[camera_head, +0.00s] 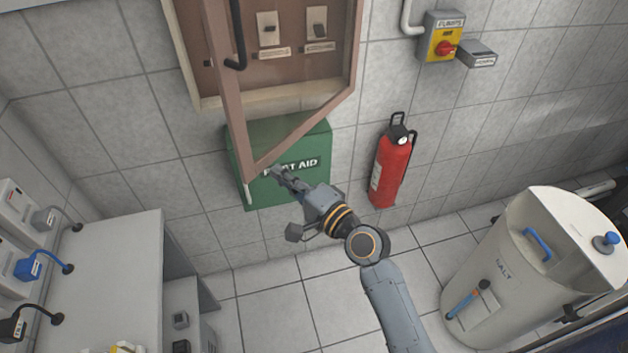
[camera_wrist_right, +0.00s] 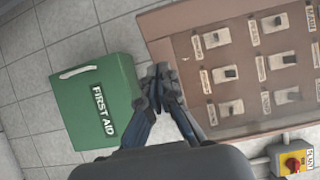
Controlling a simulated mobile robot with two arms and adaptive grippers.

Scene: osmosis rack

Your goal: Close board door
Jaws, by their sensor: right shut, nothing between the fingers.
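The board (camera_head: 285,75) is a brown panel with labelled switches in a pale frame on the tiled wall. Its door (camera_head: 228,95) stands open, swung out from the wall, with a dark handle (camera_head: 236,40) on it. The door's lower corner reaches in front of the green first aid box. My right gripper (camera_head: 278,172) is shut and empty, close to that lower corner; I cannot tell whether it touches. In the right wrist view, the shut fingertips (camera_wrist_right: 163,75) show between the first aid box and the board (camera_wrist_right: 205,60). My left gripper is out of view.
The green first aid box (camera_head: 275,190) hangs below the board. A red fire extinguisher (camera_head: 391,170) and a yellow switch box (camera_head: 438,45) are on the wall to the right. A white salt tank (camera_head: 505,265) stands at right, a grey cabinet (camera_head: 110,265) at left.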

